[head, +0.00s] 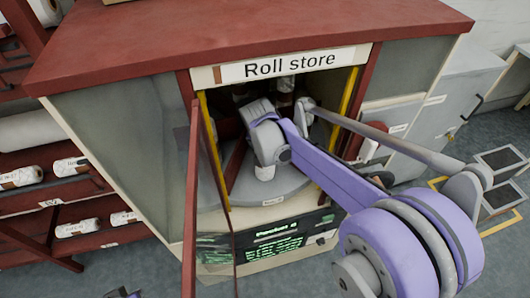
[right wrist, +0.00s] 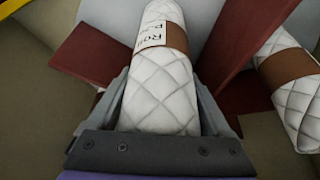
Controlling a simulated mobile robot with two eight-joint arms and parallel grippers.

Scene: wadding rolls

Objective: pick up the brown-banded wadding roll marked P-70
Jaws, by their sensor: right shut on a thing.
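In the right wrist view a white quilted wadding roll (right wrist: 160,95) with a brown band lies between the fingers of my right gripper (right wrist: 160,80). Its label reads "Ro..." with a "P" below; the number is not readable. My right gripper is shut on this roll. In the head view my right arm reaches through the open front of the roll store (head: 120,45), and its wrist hides most of the roll. A second brown-banded roll (right wrist: 290,85) lies to the right, beyond a red divider (right wrist: 232,50). My left gripper is not clearly in view.
The store has a grey round turntable (head: 285,190), yellow-edged sides and an open door (head: 193,215) at the left of the opening. A lit green-text panel (head: 280,240) sits below. Shelves with rolls (head: 20,177) stand at left, grey cabinets (head: 440,115) at right.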

